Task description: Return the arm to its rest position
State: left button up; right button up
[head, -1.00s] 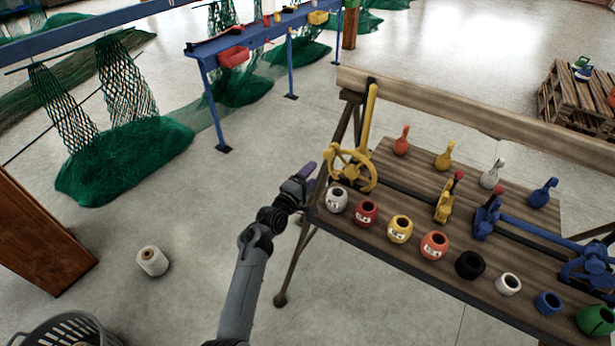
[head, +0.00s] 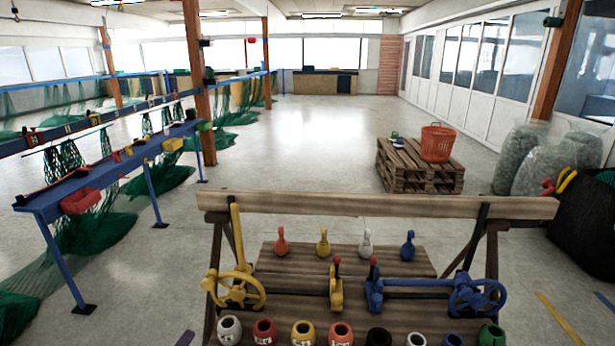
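A small purple tip (head: 185,339) shows at the bottom edge, left of the wooden workbench (head: 345,205). It looks like a fingertip of my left gripper; the rest of that gripper and arm is out of frame. The tip is apart from the bench, and whether the gripper is open or shut does not show. My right gripper is not in view. The bench carries a yellow handwheel (head: 235,291) at its left and a blue handwheel (head: 477,296) at its right.
A row of coloured pots (head: 303,332) lines the bench's front edge, partly cut off. Several small coloured floats (head: 323,243) stand behind. Yellow (head: 336,288) and blue (head: 374,289) levers are between the wheels. A blue rack (head: 115,165) with green nets is at left. Pallets (head: 418,167) stand behind.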

pick_arm(q)
jog(key=s+d+f+m+g, duration=0.1)
jog(key=s+d+m+g, duration=0.35)
jog(key=s, duration=0.75)
jog(key=s+d+f+m+g, duration=0.1)
jog(key=s+d+m+g, duration=0.4)
jog(key=s, duration=0.7)
jog(key=s+d+f+m+g, duration=0.2)
jog(key=s+d+m, duration=0.3)
jog(key=s, duration=0.7)
notch_tip(320, 180, up, 36)
jog(key=s+p, duration=0.1)
jog(key=p, duration=3.4)
jog(key=shift+s+a+r+m+p, duration=0.15)
jog(key=shift+s+a+m+p, duration=0.05)
jog(key=shift+a+m+p, duration=0.25)
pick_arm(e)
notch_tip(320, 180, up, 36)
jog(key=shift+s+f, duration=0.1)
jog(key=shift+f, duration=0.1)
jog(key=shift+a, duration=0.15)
